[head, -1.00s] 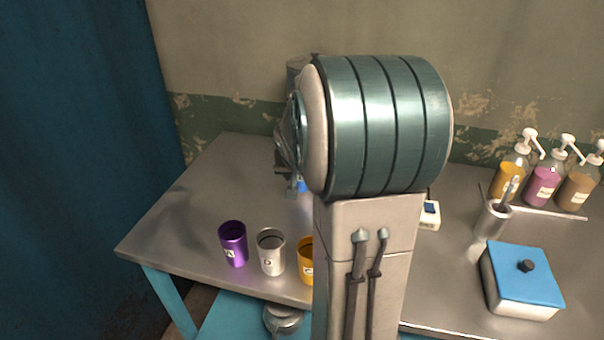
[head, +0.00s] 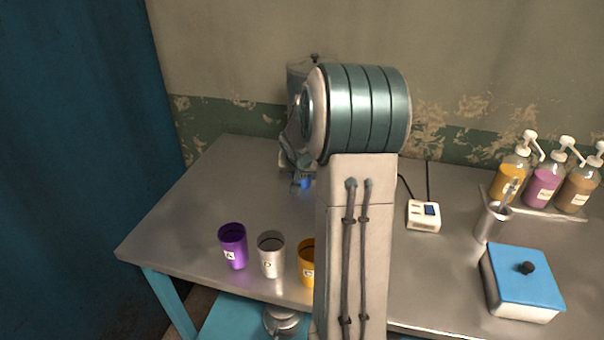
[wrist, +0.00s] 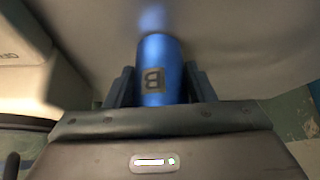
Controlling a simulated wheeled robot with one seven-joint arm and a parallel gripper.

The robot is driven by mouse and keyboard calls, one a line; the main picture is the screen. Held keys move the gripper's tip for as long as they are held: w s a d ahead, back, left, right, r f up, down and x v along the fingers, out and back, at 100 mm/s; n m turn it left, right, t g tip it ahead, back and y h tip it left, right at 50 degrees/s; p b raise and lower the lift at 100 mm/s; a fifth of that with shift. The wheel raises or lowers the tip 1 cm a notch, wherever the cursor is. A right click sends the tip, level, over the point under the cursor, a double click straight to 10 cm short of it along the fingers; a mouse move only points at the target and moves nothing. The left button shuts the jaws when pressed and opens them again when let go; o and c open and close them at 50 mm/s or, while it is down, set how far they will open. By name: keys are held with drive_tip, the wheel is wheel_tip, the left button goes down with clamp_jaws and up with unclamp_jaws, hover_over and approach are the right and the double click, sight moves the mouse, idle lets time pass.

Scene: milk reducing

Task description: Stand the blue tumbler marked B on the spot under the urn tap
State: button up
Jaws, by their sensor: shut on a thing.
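In the head view a small part of the blue tumbler (head: 305,183) shows below my gripper, left of my arm.
Purple (head: 233,248), silver (head: 271,256) and orange (head: 306,264) tumblers stand along the table's front edge. A small white device (head: 424,217), a cup with utensils (head: 491,222), a blue-lidded box (head: 522,282) and pump bottles (head: 543,186) are on the right. The table's left is clear.

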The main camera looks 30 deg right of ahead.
drive_tip(key=shift+f, duration=0.15)
drive_tip(key=o, duration=0.6)
drive_tip(key=shift+c, duration=0.2)
drive_tip(key=o, duration=0.4)
drive_tip(key=shift+o, duration=0.2)
drive_tip(key=shift+s+r, duration=0.1)
drive_tip(key=shift+r, duration=0.3)
drive_tip(key=p+v, duration=0.1)
drive_tip(key=v, duration=1)
drive_tip(key=shift+s+a+r, duration=0.2)
